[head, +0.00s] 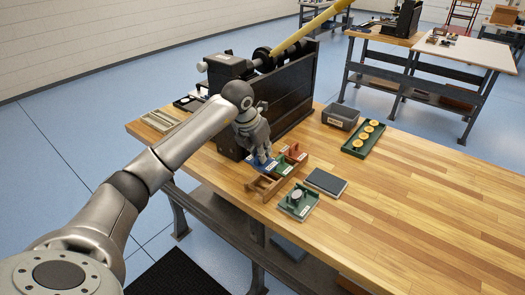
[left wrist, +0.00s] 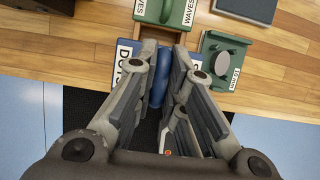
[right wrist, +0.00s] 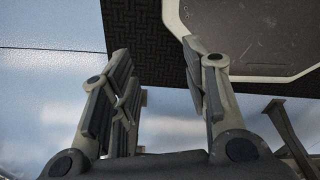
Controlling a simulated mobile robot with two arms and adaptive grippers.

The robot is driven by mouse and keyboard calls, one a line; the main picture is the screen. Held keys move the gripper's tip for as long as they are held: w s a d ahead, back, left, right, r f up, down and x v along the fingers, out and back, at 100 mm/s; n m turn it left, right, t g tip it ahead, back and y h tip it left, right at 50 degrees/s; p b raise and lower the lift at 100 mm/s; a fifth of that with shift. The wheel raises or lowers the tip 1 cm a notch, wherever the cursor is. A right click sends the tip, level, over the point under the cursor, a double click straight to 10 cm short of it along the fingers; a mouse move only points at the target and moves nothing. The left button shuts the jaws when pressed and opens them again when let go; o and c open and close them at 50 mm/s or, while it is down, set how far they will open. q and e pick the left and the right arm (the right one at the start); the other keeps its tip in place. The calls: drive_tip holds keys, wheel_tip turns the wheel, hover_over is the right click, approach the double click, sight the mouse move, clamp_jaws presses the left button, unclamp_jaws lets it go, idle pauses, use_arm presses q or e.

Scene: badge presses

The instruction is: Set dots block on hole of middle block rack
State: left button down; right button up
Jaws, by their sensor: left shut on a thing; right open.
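The blue dots block (head: 262,166) is gripped in my left gripper (head: 258,152), low over the brown wooden block rack (head: 265,188). In the left wrist view the block (left wrist: 160,82) shows between the two fingers, with a white DOTS label at its left; the fingers hide much of it. A green block labelled WAVES (left wrist: 170,12) is just beyond the fingertips. In the head view a red block (head: 294,153) is at the rack's far end. I cannot tell whether the blue block touches the rack. My right gripper (right wrist: 160,72) is open and empty, away from the table.
A green plate with a grey disc (head: 298,200) and a dark flat pad (head: 326,182) lie right of the rack. A black press (head: 285,95) stands behind. A grey bin (head: 341,116) and a green tray of yellow discs (head: 364,138) are farther back. The table's right is clear.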

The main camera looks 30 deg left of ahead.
sight(262, 172)
use_arm(q)
drive_tip(key=shift+w+f, duration=0.15)
drive_tip(key=shift+f, duration=0.25)
drive_tip(key=shift+f+b, duration=0.25)
drive_tip(key=shift+b, duration=0.2)
drive_tip(key=shift+f+b, duration=1.2)
drive_tip(key=shift+f, duration=0.55)
drive_tip(key=shift+f+b, duration=1.1)
drive_tip(key=shift+f, duration=0.5)
use_arm(e)
drive_tip(key=shift+a+f, duration=0.15)
drive_tip(key=shift+f, duration=0.8)
drive_tip(key=shift+a+f, duration=0.2)
drive_tip(key=shift+f, duration=0.7)
drive_tip(key=shift+a+f, duration=0.15)
drive_tip(key=shift+f, duration=0.8)
drive_tip(key=shift+a, duration=0.15)
use_arm(q)
drive_tip(key=c, duration=1.4)
unclamp_jaws()
drive_tip(key=shift+c, duration=0.2)
use_arm(e)
drive_tip(key=shift+a, duration=0.1)
